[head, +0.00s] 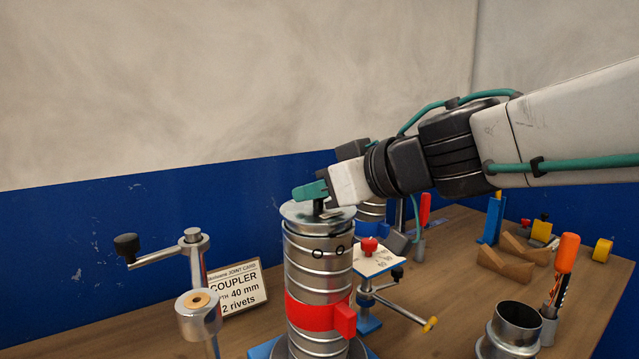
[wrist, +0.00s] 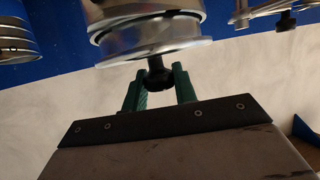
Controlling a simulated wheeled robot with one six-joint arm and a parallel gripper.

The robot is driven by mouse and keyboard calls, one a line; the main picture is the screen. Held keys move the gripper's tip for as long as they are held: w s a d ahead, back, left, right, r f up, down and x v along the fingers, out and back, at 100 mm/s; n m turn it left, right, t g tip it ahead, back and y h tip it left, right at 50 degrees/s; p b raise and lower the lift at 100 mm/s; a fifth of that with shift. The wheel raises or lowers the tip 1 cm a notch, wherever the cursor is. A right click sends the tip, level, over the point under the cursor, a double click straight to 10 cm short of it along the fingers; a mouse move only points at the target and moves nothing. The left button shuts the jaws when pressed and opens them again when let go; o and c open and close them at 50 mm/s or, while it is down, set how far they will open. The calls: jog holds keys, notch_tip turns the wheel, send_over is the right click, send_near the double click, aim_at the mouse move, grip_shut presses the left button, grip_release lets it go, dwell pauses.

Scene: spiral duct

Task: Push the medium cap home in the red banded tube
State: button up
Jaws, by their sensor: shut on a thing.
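The red banded tube (head: 318,270) stands upright, a ribbed metal duct with a red band (head: 312,315) low on it. The medium cap (head: 300,214) is a round metal disc at the tube's mouth, with a dark knob on top. My gripper (head: 318,197) is above it, its green fingers shut on the knob. The wrist view shows the fingers (wrist: 160,85) on both sides of the black knob (wrist: 157,75), below the cap's disc (wrist: 155,48). A dark line shows between disc and tube there; how deep the cap sits is hidden.
A clamp stand (head: 192,255) with a black knob stands left, before a coupler card (head: 235,288). A red-knobbed fixture (head: 369,246), wooden cradles (head: 520,252), an open metal collar (head: 515,325) and an orange-handled tool (head: 567,255) are to the right.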

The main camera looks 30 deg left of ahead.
jog(key=shift+f, duration=0.75)
jog(key=o, duration=1.1)
jog(key=shift+o, duration=0.2)
jog(key=v, duration=0.7)
jog(key=shift+d, duration=0.4)
jog(key=shift+s, duration=0.1)
